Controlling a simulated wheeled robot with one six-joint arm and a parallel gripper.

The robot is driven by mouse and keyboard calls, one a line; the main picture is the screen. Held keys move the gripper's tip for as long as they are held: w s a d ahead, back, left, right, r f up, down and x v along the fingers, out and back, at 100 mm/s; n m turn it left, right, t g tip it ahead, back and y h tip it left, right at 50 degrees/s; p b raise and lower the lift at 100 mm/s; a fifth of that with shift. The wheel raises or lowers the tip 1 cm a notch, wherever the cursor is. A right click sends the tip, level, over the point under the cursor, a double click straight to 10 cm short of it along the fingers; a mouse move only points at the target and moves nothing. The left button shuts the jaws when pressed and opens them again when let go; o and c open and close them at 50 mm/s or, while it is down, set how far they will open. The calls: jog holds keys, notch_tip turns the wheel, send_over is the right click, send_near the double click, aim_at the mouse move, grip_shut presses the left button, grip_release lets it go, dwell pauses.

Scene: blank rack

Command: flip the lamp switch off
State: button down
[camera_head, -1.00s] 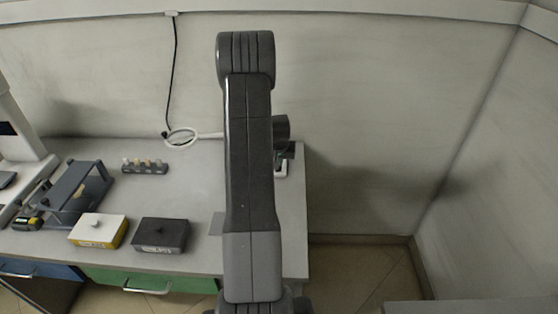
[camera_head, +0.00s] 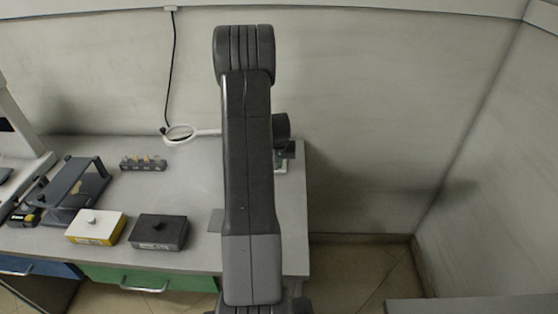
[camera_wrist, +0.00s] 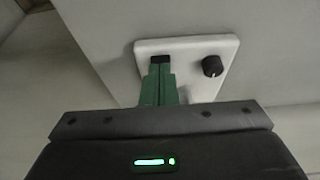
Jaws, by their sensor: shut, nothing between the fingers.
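In the wrist view a white switch plate (camera_wrist: 186,46) carries a small black switch (camera_wrist: 160,59) on its left and a round black knob (camera_wrist: 213,66) on its right. My gripper (camera_wrist: 160,72) has its green fingers together and empty, with the tips right at the near side of the black switch. I cannot tell whether they touch it, and they hide its lower part. The ring-shaped lamp head (camera_head: 180,134) shows in the head view, its white arm running behind my arm. There, my arm hides most of the switch plate.
On the bench (camera_head: 200,180) stand a white-topped yellow box (camera_head: 97,228), a black box (camera_head: 159,232), a small rack of vials (camera_head: 143,164) and a dark stand (camera_head: 75,190). A cord (camera_head: 173,70) hangs on the wall. The bench ends just right of my arm.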

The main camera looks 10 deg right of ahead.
jog(key=shift+s, duration=0.1)
jog(key=shift+r, duration=0.3)
jog(key=d+v, duration=0.1)
jog(key=v, duration=1.2)
jog(key=shift+w+a+r, duration=0.25)
jog(key=shift+a, duration=0.2)
